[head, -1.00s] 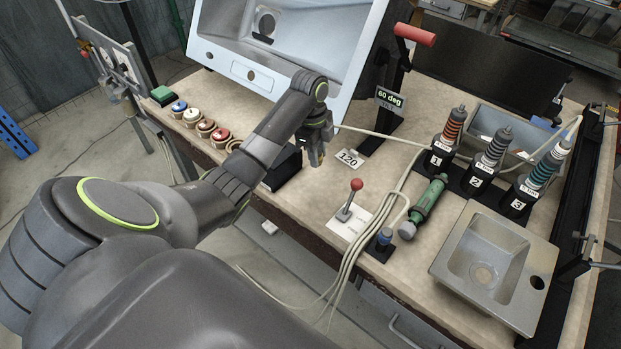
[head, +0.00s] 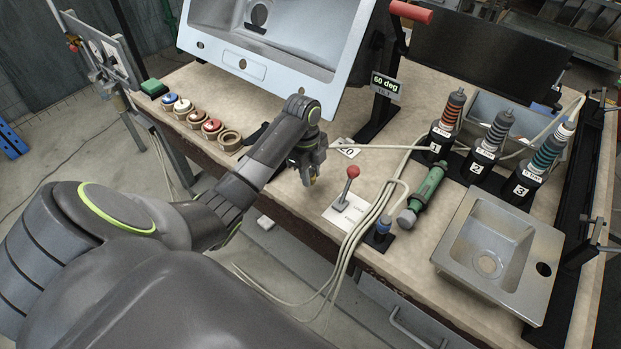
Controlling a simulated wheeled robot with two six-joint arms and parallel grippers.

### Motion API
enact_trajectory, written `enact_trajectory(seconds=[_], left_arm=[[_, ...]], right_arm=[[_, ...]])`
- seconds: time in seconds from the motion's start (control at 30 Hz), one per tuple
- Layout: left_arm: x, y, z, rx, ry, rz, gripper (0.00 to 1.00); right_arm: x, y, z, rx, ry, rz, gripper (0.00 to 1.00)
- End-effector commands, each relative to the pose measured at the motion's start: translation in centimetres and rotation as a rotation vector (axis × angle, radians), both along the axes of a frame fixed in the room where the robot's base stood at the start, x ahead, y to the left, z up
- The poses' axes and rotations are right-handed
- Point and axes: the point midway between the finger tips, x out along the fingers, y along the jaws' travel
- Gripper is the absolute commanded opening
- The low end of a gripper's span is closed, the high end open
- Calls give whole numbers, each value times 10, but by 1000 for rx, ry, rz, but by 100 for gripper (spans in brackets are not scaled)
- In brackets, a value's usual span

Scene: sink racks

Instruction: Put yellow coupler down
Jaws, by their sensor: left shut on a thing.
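My left gripper (head: 309,176) points down over the bench near its front edge, just left of the red-knobbed lever. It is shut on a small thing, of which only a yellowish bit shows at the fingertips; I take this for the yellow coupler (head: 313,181). The fingers hide most of it, and I cannot tell whether it touches the bench. A row of wooden rings at the left holds a blue (head: 169,98), a white (head: 182,104) and a red coupler (head: 211,125). The last wooden ring (head: 230,139) is empty. My right gripper is out of view.
A red-knobbed lever (head: 348,183) stands close right of the gripper. A tilted large sink (head: 270,50) stands behind; a small sink (head: 500,255) is at right.

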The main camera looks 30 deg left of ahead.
Motion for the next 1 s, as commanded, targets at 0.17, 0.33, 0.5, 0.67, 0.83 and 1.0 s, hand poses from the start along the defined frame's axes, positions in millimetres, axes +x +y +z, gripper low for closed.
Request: enact_trajectory(seconds=[0.17,0.33,0.5,0.67,0.83,1.0], left_arm=[[0,0,-22,0,1,1,2],[0,0,-24,0,0,0,2],[0,0,-26,0,0,0,2],[0,0,-28,0,1,0,40],[0,0,-27,0,1,0,50],[0,0,-27,0,0,0,50]], right_arm=[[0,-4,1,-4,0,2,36],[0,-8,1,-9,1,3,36],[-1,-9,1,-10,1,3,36],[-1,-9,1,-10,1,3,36],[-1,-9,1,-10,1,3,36],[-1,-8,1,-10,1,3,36]])
